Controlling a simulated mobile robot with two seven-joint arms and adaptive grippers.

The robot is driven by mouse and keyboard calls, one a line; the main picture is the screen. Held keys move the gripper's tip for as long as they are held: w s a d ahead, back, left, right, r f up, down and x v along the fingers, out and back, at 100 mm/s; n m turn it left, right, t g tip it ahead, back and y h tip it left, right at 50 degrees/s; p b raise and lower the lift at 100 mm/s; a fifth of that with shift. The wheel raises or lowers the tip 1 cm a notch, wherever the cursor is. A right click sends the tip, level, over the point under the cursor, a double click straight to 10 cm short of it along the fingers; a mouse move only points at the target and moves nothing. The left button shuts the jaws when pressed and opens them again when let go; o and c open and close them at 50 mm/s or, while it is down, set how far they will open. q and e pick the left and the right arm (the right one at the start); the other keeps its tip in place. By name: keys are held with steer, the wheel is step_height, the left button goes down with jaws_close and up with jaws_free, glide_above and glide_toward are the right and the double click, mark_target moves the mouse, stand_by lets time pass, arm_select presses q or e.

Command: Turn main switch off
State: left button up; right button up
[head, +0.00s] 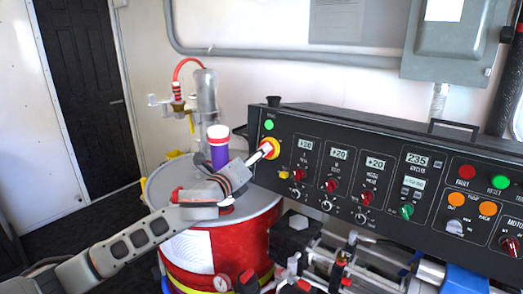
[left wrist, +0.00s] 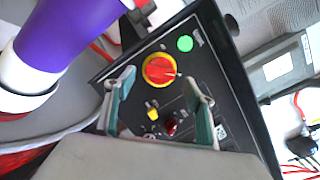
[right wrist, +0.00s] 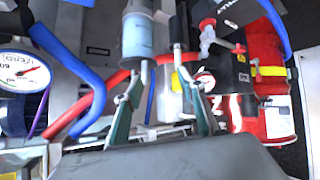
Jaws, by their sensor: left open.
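The main switch is a red rotary knob on a yellow ring (left wrist: 160,70) at the left end of the black control panel. In the head view its yellow ring (head: 271,147) is partly hidden by my left gripper (head: 262,153), whose fingertips are at the knob. In the left wrist view my left gripper (left wrist: 162,88) is open, with one finger on each side and slightly below the knob; contact cannot be told. A green light (left wrist: 185,43) is lit beside the switch. My right gripper (right wrist: 160,85) is open, with no object clearly held, and shows only in the right wrist view.
The black panel (head: 340,185) carries several displays, knobs and buttons. A red drum (head: 205,255) with a purple and white cylinder (head: 218,150) stands beneath my left arm. Hoses, a gauge (right wrist: 22,75) and pipes crowd the area around my right gripper.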

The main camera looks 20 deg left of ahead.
arm_select(q)
steer(key=shift+w+d, duration=0.2)
steer(key=shift+w, duration=0.8)
steer(key=shift+w+d, duration=0.15)
steer(key=shift+w, duration=0.8)
steer(key=shift+c, duration=0.3)
steer(key=c, duration=1)
steer(key=shift+c, duration=0.2)
steer(key=shift+n, duration=0.5)
steer(key=shift+r+n+g+y, duration=0.15)
steer(key=shift+n+g, duration=0.5)
steer(key=shift+n, duration=2.15)
steer(key=shift+n+g+y, duration=0.2)
steer(key=shift+n+g, duration=0.5)
steer(key=shift+n, duration=2.1)
steer(key=shift+r+n+g+y, duration=0.15)
steer(key=shift+n+g, duration=0.5)
steer(key=shift+n, duration=2.15)
